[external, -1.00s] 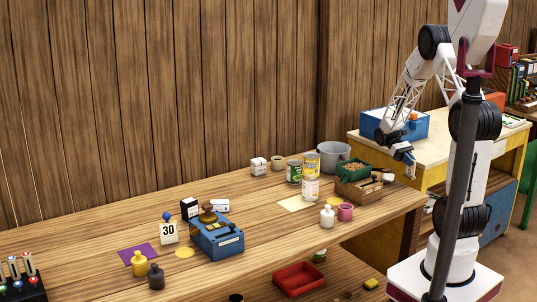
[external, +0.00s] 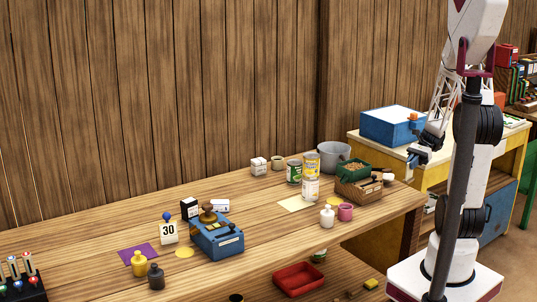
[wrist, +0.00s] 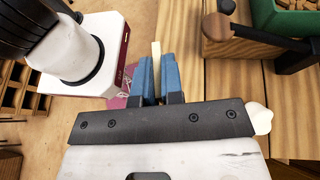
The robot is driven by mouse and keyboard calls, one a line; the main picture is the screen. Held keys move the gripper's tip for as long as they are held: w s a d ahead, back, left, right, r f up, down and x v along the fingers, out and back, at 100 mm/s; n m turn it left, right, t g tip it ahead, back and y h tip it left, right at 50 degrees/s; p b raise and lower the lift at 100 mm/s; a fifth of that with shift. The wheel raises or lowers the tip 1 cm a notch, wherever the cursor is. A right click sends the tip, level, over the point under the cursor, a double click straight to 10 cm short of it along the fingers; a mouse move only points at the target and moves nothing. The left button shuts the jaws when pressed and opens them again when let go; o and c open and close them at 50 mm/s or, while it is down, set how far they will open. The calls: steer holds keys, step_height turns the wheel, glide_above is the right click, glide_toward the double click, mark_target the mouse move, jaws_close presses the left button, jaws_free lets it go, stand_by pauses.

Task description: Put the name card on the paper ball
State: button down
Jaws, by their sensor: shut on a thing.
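My gripper (external: 418,157) hangs in front of the yellow bench, off the right end of the wooden table. In the wrist view its blue fingers (wrist: 157,78) are shut on a thin cream piece seen edge-on, which looks like the name card (wrist: 156,52). Its face and any writing are hidden. A whitish lump that looks like the paper ball (external: 388,177) lies near the table's right end, beside a wooden box. In the wrist view the paper ball (wrist: 261,118) shows partly behind the right end of the gripper's dark bar, apart from the card.
The wooden box (external: 352,192) and a green tray (external: 352,172) stand just left of the paper ball. A pink cup (external: 345,212), a white bottle (external: 327,216), stacked cans (external: 311,176) and a grey bucket (external: 333,157) are nearby. The table's right front corner is bare.

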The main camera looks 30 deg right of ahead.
steer(key=m+t, duration=0.1)
steer(key=a+r+m+t, duration=0.1)
steer(key=t, duration=0.1)
steer(key=s+r+m+t, duration=0.1)
steer(key=m, duration=0.1)
steer(key=shift+s+a+t, duration=0.1)
steer(key=shift+a+t, duration=0.3)
steer(key=shift+s+a+r+m+t+h, duration=0.15)
steer(key=shift+a+r+m+t+h, duration=0.05)
steer(key=shift+m+t, duration=0.45)
steer(key=shift+s+a+r+m+t+h, duration=0.1)
steer(key=shift+a+r+m+t+h, duration=0.1)
steer(key=shift+m+t, duration=0.45)
steer(key=shift+w, duration=0.1)
glide_above(390, 174)
steer(key=shift+d+f, duration=0.1)
steer(key=shift+f, duration=0.65)
steer(key=shift+f, duration=0.1)
steer(key=shift+f, duration=1.7)
steer(key=shift+f, duration=0.1)
